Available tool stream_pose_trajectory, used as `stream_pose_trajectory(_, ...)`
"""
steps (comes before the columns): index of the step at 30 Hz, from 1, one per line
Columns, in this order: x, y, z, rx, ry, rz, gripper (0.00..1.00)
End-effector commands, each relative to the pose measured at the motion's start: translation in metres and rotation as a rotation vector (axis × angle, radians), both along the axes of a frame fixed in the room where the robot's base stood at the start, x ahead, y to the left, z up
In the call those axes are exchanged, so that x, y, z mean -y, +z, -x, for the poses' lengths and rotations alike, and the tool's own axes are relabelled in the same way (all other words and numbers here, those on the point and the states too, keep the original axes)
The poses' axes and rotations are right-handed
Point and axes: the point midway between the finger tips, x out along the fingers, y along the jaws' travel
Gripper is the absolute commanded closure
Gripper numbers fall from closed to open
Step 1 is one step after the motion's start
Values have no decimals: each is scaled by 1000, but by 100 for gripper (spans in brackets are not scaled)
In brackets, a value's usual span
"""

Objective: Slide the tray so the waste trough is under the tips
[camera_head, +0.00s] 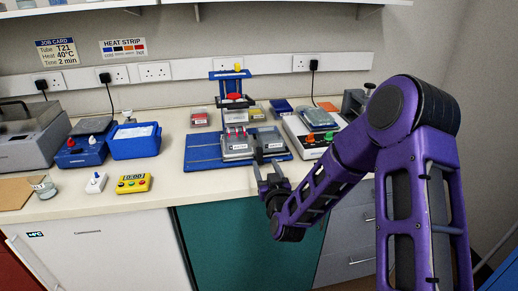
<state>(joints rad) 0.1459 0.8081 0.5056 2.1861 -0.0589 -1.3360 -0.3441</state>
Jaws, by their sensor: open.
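The tray (252,154) is grey and lies on a blue base (202,155) with rails, near the bench's middle. It holds pale labelled boxes; one at left (237,146) has red items in it, and another stands at right (267,139). I cannot tell which is the waste trough. A blue pipette stand (232,88) with a red part rises behind the tray. The tips are too small to make out. My gripper (270,163) is at the tray's right front, its two fingers apart on either side of a narrow gap. Contact with the tray is unclear.
A white heater unit (312,135) with coloured knobs is close on the right. Bare bench lies left of the blue base.

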Motion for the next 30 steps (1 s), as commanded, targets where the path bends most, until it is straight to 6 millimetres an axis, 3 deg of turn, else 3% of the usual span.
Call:
stream_pose_trajectory(9,-18,1,-62,2,-1,-2,43)
stream_pose_trajectory(15,-24,0,-85,0,-1,0,43)
stream_pose_trajectory(28,-27,0,-93,-1,0,1,43)
stream_pose_trajectory(30,-27,0,-93,-1,0,1,55)
